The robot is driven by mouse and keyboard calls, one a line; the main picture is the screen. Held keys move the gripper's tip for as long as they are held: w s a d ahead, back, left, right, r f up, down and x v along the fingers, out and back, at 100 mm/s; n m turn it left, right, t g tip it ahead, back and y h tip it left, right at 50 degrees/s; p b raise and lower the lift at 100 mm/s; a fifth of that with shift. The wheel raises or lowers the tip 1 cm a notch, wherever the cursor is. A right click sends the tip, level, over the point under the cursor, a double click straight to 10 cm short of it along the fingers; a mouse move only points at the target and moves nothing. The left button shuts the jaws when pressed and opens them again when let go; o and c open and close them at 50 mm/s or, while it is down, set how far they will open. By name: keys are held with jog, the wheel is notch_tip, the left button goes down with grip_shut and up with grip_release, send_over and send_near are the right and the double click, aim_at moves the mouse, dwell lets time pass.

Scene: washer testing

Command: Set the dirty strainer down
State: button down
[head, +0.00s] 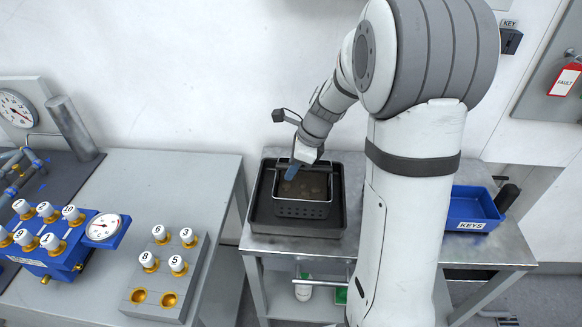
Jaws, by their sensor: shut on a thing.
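The dirty strainer (302,209) is a small rectangular metal basket with a perforated front wall and brown dirt inside. It is over or in a black tray (330,228) on the metal table. I cannot tell whether its bottom touches the tray. My gripper (291,172), with blue fingertips, points down at the strainer's back left part and is shut on it. The exact grip point is too small to see clearly.
A blue KEYS bin (473,209) stands right of my arm on the metal table (300,245). The left bench (160,185) carries a block with numbered white-capped fittings (165,285), a blue gauge manifold (55,245) and a metal cylinder (74,128). A gap separates the tables.

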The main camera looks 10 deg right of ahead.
jog(key=c, duration=1.3)
grip_release()
jog(key=shift+c, duration=0.2)
jog(key=v, duration=1.1)
jog(key=shift+w, duration=0.1)
jog(key=shift+d+r, duration=0.15)
jog(key=shift+r, duration=0.3)
jog(key=s+a+f+n+h, duration=0.1)
jog(key=s+n+h, duration=0.1)
jog(key=s+n, duration=0.8)
jog(key=s+a+f+n+t+h, duration=0.1)
jog(key=s+n+h, duration=0.1)
jog(key=s+n, duration=0.8)
jog(key=shift+s+a+n+t, duration=0.25)
jog(key=shift+a+n+t, duration=0.1)
jog(key=shift+n, duration=0.55)
